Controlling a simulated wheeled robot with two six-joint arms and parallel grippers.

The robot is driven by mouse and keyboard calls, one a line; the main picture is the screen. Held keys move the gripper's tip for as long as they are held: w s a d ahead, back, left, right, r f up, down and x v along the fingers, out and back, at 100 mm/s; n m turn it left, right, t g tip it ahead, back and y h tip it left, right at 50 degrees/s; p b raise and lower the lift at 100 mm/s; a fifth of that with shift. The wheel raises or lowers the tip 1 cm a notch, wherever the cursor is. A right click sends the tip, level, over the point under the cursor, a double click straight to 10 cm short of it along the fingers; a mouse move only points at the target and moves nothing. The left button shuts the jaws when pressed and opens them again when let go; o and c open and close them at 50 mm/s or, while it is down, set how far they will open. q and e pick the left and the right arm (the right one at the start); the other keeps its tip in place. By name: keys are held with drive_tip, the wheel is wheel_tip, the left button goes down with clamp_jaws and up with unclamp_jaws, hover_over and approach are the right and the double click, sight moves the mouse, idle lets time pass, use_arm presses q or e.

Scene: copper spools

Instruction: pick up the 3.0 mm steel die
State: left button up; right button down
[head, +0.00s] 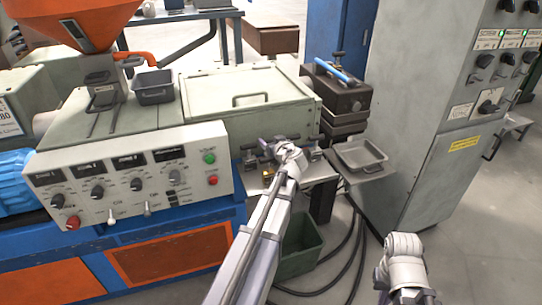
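My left gripper (262,153) is over the small grey shelf (322,170) at the right end of the machine. It is small and dark here, and I cannot tell whether its fingers are apart or closed. I cannot make out the 3.0 mm steel die; small dark and brass-coloured pieces lie around the gripper, too small to name, and my wrist covers part of the shelf. Of my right arm, only a link shows at the bottom right; its gripper is not in view.
An empty grey tray (361,155) sits right of the shelf. A dark block with a blue-handled tool (338,73) stands behind. The control panel (128,178) is left, a grey cabinet (430,120) right. A green bin (301,245) and black cables (352,250) are below.

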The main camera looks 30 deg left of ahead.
use_arm(q)
clamp_jaws()
idle(0.3)
drive_tip(key=shift+r, duration=0.1)
wheel_tip(320, 180, up, 10)
drive_tip(key=p, duration=1)
